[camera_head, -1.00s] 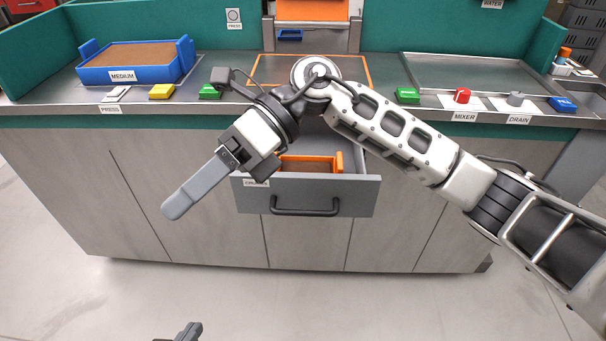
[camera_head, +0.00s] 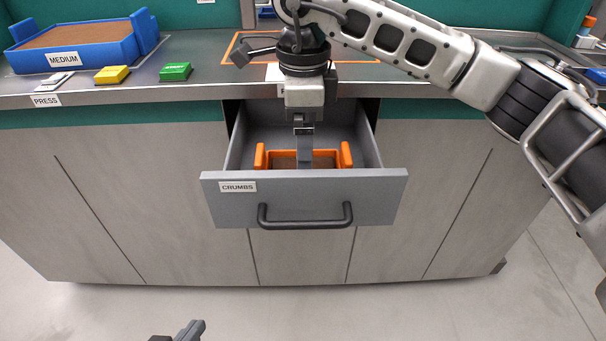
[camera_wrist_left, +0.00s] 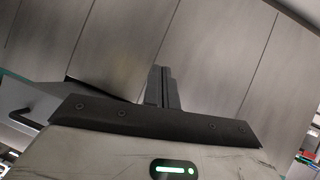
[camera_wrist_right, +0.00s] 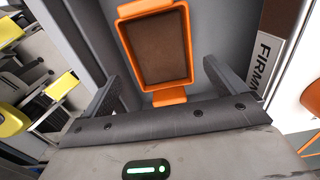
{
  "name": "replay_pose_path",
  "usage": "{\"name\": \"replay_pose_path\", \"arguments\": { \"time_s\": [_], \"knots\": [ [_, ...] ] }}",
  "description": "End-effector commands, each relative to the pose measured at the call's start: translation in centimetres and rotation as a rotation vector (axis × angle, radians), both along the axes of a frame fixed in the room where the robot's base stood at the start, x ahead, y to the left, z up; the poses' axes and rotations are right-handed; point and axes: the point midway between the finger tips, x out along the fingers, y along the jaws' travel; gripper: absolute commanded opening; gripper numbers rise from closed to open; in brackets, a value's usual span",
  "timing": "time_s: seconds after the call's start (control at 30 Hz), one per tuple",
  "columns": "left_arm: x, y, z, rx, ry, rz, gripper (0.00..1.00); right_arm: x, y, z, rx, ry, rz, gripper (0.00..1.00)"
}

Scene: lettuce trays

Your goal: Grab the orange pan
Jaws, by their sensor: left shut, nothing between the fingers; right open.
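The orange pan (camera_head: 345,155), with raised end handles and a brown inside, lies in the open grey drawer (camera_head: 305,200) labelled CRUMBS. It also shows in the right wrist view (camera_wrist_right: 187,45). My right gripper (camera_head: 304,160) points down into the drawer over the pan's middle. In the right wrist view its open fingers (camera_wrist_right: 160,70) stand apart on either side of the pan's near handle, with nothing held; whether they touch the pan I cannot tell. My left gripper (camera_head: 188,330) is shut and empty low in front of the cabinet; its closed fingers show in the left wrist view (camera_wrist_left: 160,75).
A blue tray (camera_head: 145,45) labelled MEDIUM stands on the counter at the left. A yellow button (camera_head: 112,75) and a green button (camera_head: 175,71) sit near the counter edge. The drawer's front and side walls surround the pan closely. The floor in front is clear.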

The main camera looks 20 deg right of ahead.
Motion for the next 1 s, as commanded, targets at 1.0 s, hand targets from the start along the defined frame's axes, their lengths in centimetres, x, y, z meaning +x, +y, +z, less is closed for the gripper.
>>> {"name": "replay_pose_path", "arguments": {
  "time_s": [1.0],
  "knots": [
    [0.1, -0.3, 0.9, -0.024, -0.067, -0.006, 0.00, 0.0, 0.0, -6.6, 0.001, 0.000, 0.000, 0.66]
  ]
}}
